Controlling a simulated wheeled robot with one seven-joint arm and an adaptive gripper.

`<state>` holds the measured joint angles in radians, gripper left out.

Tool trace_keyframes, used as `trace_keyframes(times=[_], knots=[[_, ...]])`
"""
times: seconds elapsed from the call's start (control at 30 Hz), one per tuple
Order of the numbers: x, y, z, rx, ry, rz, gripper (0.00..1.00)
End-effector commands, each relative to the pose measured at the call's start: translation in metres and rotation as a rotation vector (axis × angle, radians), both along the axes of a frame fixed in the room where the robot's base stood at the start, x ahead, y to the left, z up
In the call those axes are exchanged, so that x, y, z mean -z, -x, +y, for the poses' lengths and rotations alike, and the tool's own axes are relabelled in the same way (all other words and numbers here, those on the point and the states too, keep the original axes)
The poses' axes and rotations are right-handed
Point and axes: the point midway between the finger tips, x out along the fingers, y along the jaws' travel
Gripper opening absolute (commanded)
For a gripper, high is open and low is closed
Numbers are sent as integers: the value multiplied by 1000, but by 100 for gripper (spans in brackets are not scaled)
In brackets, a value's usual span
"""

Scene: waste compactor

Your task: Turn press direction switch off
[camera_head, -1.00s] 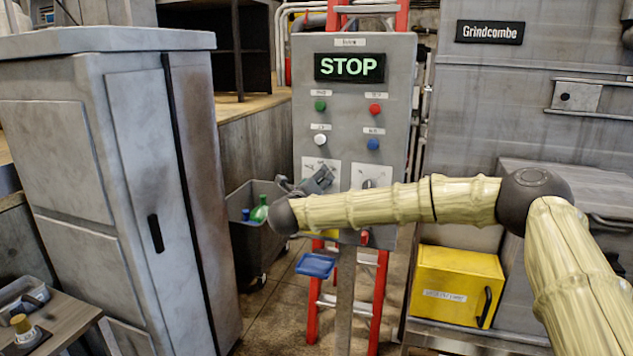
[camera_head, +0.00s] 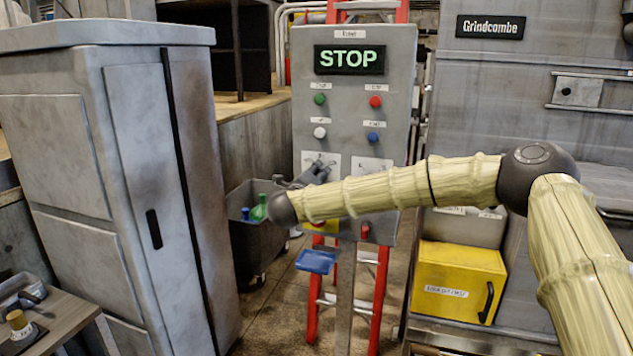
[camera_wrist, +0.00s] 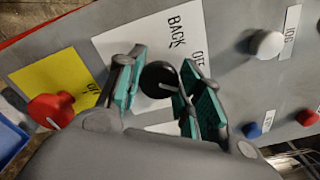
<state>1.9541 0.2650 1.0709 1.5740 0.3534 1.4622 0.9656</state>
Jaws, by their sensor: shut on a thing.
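The press direction switch (camera_wrist: 160,78) is a round black knob with a white pointer line, on a white label reading BACK and OFF in the wrist view. My gripper (camera_wrist: 163,82) has its teal-padded fingers on both sides of the knob, shut on it. The full label and the exact pointer setting are hard to tell. In the head view my gripper (camera_head: 314,172) is at the lower left of the grey control panel (camera_head: 350,105), and it hides the knob. The panel's display (camera_head: 348,60) reads STOP in green.
Green, red, white and blue buttons (camera_head: 373,137) sit above my gripper. A red knob (camera_wrist: 50,110) on a yellow label is beside the switch. A grey bin (camera_head: 258,240) with bottles stands behind at left. A grey cabinet (camera_head: 130,180) is at left, a yellow box (camera_head: 457,283) at lower right.

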Motion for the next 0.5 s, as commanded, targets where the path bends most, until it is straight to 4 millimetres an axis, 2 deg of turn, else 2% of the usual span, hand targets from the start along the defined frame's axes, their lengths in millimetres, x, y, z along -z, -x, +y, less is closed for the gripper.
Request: trace_keyframes(times=[0.5], knots=[[2,0,1,0,408,130,12]])
